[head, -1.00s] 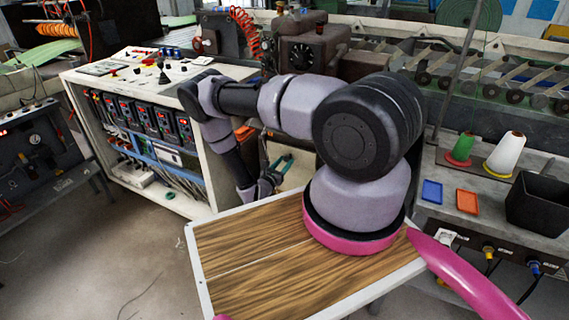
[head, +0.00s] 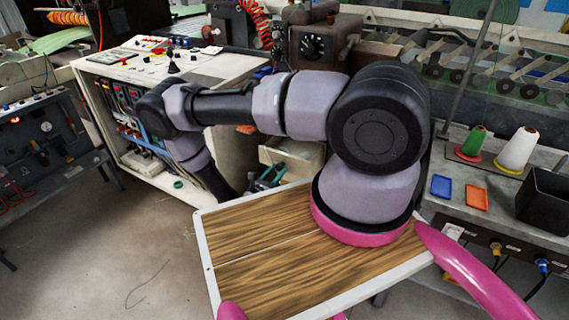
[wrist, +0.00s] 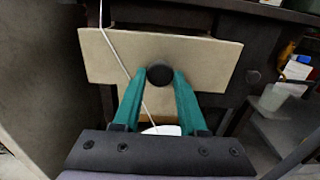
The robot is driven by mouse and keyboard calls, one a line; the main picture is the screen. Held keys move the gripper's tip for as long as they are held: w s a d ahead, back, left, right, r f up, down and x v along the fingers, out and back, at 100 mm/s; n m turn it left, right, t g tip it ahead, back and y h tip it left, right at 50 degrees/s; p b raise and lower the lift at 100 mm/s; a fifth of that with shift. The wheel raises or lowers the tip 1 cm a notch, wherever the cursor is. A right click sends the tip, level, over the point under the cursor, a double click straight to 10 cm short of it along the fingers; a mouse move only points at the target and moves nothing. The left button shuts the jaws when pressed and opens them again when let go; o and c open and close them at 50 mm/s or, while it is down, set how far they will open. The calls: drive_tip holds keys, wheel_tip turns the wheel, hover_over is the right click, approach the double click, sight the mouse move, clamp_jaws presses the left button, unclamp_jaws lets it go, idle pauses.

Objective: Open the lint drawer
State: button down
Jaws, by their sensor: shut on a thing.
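The lint drawer has a cream front panel (wrist: 205,62) with a round dark knob (wrist: 160,74) in the wrist view. My gripper (wrist: 160,80) has its two green fingers shut on the knob, one on each side. In the head view, the drawer (head: 300,155) stands out from the dark machine, with part of its open inside showing. My gripper (head: 268,178) is at its front, partly hidden by my arm and the wooden top of my base.
A white control cabinet (head: 215,68) with open wiring shelves stands left of the drawer. A grey bench (head: 500,200) with thread cones, small trays and a black bin is at right. A thin pale cord (wrist: 118,58) crosses the drawer front. Floor at left is mostly clear.

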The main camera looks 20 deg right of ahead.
drive_tip(key=shift+v, duration=2.6)
drive_tip(key=shift+c, duration=2.2)
unclamp_jaws()
